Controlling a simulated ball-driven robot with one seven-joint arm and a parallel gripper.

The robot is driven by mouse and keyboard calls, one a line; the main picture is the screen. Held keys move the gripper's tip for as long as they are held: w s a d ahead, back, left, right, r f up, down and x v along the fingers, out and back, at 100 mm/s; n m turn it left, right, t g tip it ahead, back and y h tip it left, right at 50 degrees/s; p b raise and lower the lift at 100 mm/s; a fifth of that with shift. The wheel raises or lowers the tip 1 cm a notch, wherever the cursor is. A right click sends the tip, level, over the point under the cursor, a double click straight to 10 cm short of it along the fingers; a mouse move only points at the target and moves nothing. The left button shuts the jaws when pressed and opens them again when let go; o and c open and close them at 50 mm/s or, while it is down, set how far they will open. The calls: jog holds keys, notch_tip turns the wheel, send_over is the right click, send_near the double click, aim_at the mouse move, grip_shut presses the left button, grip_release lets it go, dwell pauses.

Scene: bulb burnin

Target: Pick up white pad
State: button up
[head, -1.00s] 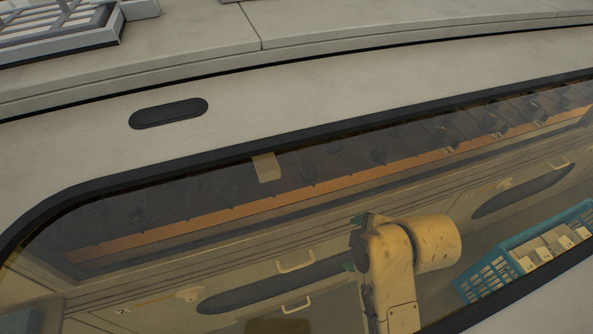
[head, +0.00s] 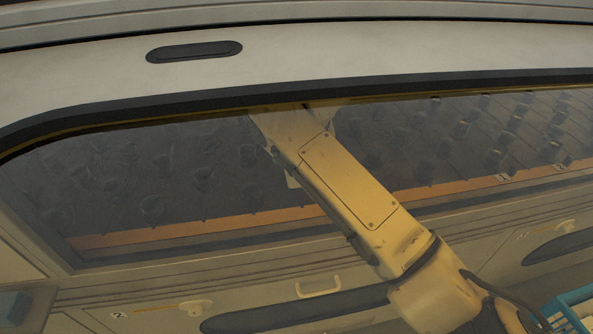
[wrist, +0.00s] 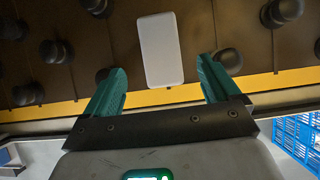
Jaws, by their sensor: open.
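The white pad (wrist: 160,50) is a flat, pale rounded rectangle. In the head view a small pale corner (head: 292,181), probably the pad, shows beside my arm, which hides the rest. My gripper (wrist: 162,66) has two green fingers spread wide in the wrist view. The pad appears between and beyond the fingertips, with a gap on each side; I see no contact. In the head view my gripper cannot be made out at the end of my arm.
Several dark round knobs (wrist: 155,5) stand on the panel around the pad. The orange strip (wrist: 260,88) runs along the panel's edge. A blue crate (wrist: 300,140) is at the lower right. The tinted window's dark frame (head: 400,83) crosses the head view.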

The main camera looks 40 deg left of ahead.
jog(key=shift+b+x, duration=0.8)
jog(key=shift+x, duration=2.3)
jog(key=shift+d+f, duration=0.1)
jog(key=shift+f, duration=0.25)
jog(key=c, duration=1)
